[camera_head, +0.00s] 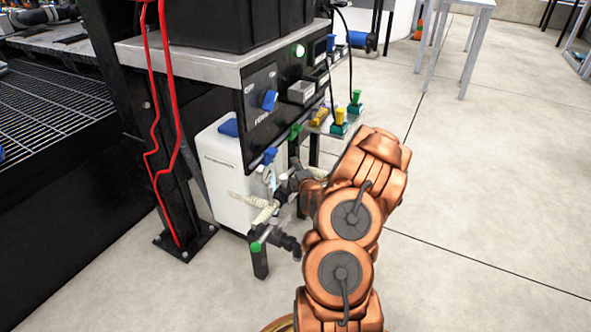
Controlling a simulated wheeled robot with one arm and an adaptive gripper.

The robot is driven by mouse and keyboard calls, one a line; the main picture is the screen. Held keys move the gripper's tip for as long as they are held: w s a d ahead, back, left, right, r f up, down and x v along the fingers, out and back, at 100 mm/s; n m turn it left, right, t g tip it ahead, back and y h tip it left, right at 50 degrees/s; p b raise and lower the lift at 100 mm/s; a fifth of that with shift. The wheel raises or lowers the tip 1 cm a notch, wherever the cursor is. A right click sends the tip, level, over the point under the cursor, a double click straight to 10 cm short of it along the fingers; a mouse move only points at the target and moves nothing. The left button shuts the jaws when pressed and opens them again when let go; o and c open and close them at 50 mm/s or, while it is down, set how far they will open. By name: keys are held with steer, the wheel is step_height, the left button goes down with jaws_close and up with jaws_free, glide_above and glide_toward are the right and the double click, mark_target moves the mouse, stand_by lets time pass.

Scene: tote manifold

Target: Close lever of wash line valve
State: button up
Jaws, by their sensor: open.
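A manifold of dark pipe fittings stands in front of a white tank (222,170) under the bench. It carries small coloured handles: a green one at the top (294,131), a blue one (269,156) below it, and a green one low down (255,246). I cannot tell which of them is the wash line valve's lever, as no label is readable. My gripper (284,190) is open beside the manifold, at the end of my copper arm. My wrist hides part of the pipework, and the fingers are small and dark against it. I cannot tell whether they touch anything.
A black control panel (262,112) with a blue knob and a lit green lamp sits above the tank. A dark post (160,150) with red cables stands at the left. Small coloured fittings (340,118) rest on a side shelf.

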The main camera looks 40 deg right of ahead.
steer(key=shift+w+d, duration=0.35)
steer(key=shift+w, duration=0.2)
jaws_close()
stand_by(0.4)
